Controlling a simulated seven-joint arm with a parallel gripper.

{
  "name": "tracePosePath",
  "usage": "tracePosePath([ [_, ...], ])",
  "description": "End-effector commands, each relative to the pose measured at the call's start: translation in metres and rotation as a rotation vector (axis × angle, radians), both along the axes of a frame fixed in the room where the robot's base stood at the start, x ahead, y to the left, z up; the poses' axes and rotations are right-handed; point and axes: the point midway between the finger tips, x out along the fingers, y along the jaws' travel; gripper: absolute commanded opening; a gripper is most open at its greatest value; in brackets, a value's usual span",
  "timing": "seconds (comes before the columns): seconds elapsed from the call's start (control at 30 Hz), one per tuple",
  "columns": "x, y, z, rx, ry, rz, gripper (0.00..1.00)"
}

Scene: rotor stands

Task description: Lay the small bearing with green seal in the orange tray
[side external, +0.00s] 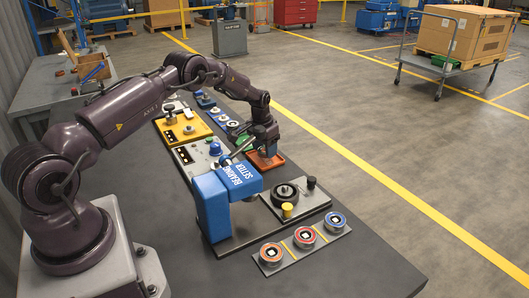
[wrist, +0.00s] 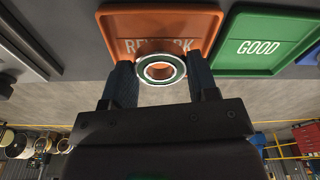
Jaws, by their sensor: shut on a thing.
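The small bearing with green seal (wrist: 161,69) is a steel ring with a dark green face, in the wrist view. My gripper (wrist: 162,76) is shut on it, one dark finger on each side. The orange tray (wrist: 118,22) is marked REWORK and lies beyond the bearing, which overlaps its near edge in the picture. In the side view my gripper (side external: 268,147) points down over the orange tray (side external: 281,166) and hides part of it. The bearing cannot be made out there. The gap between bearing and tray floor is unclear.
A green tray (wrist: 256,62) marked GOOD sits beside the orange one. The blue bearing setter (side external: 212,200) stands close in front, with a black round fixture (side external: 285,192) beside it. Several bearings with red or blue seals (side external: 305,237) lie on a plate at the bench's near end.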

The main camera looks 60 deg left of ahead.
Motion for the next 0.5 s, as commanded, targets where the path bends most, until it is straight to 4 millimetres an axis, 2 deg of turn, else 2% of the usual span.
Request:
tracePosePath([
  [0.1, 0.000, 0.000, -0.016, 0.000, 0.001, 0.000, 0.27],
  [0.47, 0.000, 0.000, -0.020, 0.000, 0.000, 0.000, 0.27],
  [0.5, 0.000, 0.000, -0.020, 0.000, 0.000, 0.000, 0.58],
])
